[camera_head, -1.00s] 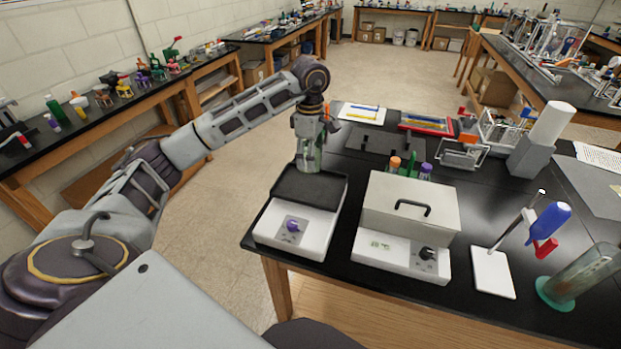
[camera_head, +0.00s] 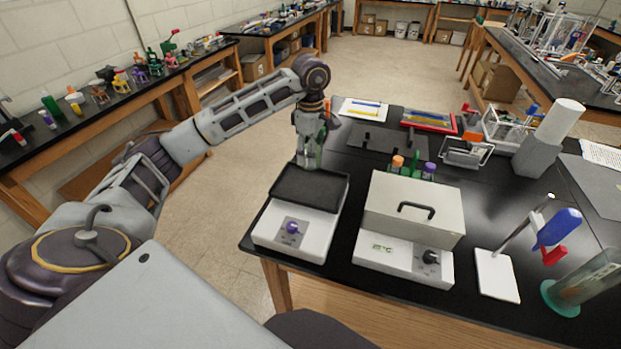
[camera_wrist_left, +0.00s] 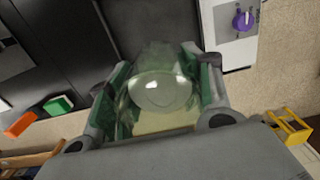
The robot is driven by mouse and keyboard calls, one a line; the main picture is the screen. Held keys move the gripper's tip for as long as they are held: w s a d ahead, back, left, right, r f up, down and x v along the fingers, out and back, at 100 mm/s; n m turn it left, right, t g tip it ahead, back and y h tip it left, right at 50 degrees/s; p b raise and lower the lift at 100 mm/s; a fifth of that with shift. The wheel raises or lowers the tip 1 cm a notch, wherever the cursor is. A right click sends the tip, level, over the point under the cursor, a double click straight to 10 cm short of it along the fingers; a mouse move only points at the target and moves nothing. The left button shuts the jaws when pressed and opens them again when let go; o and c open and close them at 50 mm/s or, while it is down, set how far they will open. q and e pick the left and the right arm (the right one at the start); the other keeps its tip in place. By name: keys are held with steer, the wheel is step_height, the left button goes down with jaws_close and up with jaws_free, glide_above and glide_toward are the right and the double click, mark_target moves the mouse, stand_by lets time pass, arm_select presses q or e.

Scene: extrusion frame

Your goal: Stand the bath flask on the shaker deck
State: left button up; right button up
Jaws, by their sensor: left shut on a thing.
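The bath flask (camera_head: 309,157) is clear glass and shows at the back edge of the shaker deck in the head view. My left gripper (camera_head: 309,146) is shut on it from above. In the left wrist view the flask (camera_wrist_left: 160,92) sits between the two fingers (camera_wrist_left: 160,105), which partly hide its sides. The shaker deck (camera_head: 308,190) is a dark tray on a white shaker with a purple knob (camera_head: 292,228). I cannot tell whether the flask touches the deck. My right gripper is not in view.
A lidded bath box (camera_head: 414,210) stands close on the right of the shaker. Tubes with orange and purple caps (camera_head: 397,163) stand behind it. A stand with a blue-handled tool (camera_head: 557,227) and a glass cylinder (camera_head: 585,283) are further right. The deck's front part is bare.

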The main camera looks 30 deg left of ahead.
arm_select(q)
step_height(320, 180, down, 4)
steer(key=shift+r+p, duration=0.1)
steer(key=shift+p, duration=0.25)
steer(key=shift+f, duration=0.7)
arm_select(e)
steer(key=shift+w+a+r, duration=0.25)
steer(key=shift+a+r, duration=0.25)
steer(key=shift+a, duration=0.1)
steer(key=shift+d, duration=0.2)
arm_select(q)
steer(key=shift+f, duration=0.2)
steer(key=shift+f+p, duration=0.45)
steer(key=shift+f, duration=1.2)
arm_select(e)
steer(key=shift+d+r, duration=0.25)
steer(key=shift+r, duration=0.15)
arm_select(q)
steer(key=shift+f, duration=0.2)
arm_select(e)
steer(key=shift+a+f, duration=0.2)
